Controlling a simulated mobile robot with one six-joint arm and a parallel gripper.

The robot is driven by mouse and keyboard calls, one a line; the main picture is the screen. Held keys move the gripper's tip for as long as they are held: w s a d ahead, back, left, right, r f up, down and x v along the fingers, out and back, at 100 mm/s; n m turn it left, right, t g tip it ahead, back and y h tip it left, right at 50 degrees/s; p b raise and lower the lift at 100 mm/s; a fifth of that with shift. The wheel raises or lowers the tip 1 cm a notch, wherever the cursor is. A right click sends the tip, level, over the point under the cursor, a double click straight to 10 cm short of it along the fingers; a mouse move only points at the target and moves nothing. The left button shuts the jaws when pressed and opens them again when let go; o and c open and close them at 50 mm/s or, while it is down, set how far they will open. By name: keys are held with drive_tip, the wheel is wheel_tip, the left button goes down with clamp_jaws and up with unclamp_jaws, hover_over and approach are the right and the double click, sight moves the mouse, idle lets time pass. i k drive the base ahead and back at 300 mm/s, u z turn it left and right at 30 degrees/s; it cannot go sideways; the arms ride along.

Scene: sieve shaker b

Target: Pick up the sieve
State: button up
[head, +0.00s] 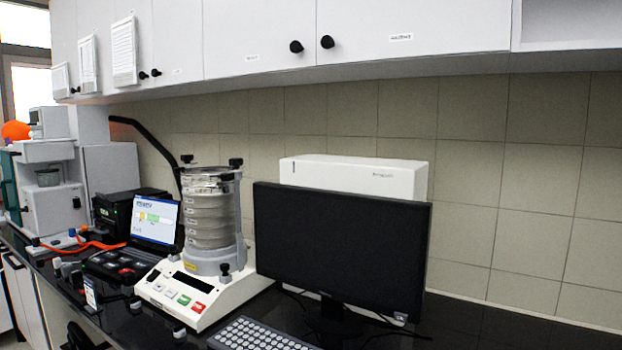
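A stack of round metal sieves (211,212) stands upright on a white sieve shaker (192,297) in the middle of the head view. Black clamp knobs sit at the top of the stack, and a grey holder surrounds its lower part. Several sieves are stacked with small labels on their sides; I cannot tell which single one the task names. My gripper is not in view.
A black monitor (340,252) stands close to the right of the shaker, with a keyboard (262,335) in front. A laptop (154,222) is just left. Cabinets (260,35) overhang the black counter (460,325), which is clear at right.

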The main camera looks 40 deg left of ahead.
sight(211, 176)
drive_tip(key=u, duration=3.5)
drive_tip(key=i, duration=4.25)
drive_tip(key=z, duration=0.15)
